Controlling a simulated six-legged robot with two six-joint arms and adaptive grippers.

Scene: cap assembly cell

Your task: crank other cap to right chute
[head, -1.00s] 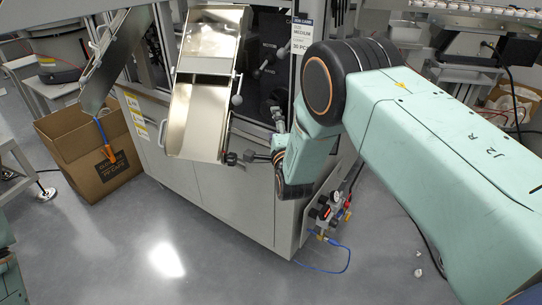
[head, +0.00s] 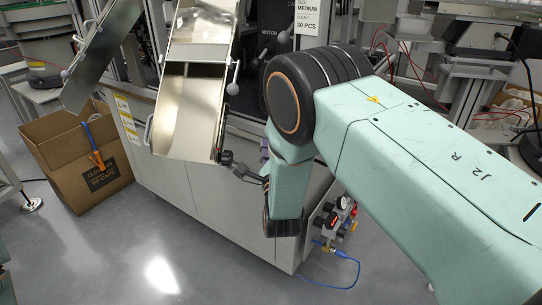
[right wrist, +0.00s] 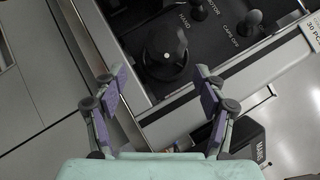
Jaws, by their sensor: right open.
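In the head view, the shiny metal right chute (head: 187,118) slopes down at the front of the machine. My right gripper (head: 234,166) is beside its lower right corner; I cannot tell whether they touch. In the right wrist view, my right gripper (right wrist: 160,97) has its fingers wide apart with nothing between them. Beyond the fingertips, a round black knob (right wrist: 167,52) stands on a dark panel marked "HAND", apart from the fingers. I see no cap. My left gripper is out of view.
A second metal chute (head: 103,48) slopes toward an open cardboard box (head: 82,160) at the left. Small levers (right wrist: 254,18) marked "MOTOR" and "CAPS OFF" sit near the knob. An air valve unit (head: 335,222) with a blue hose is low on the cabinet. The front floor is clear.

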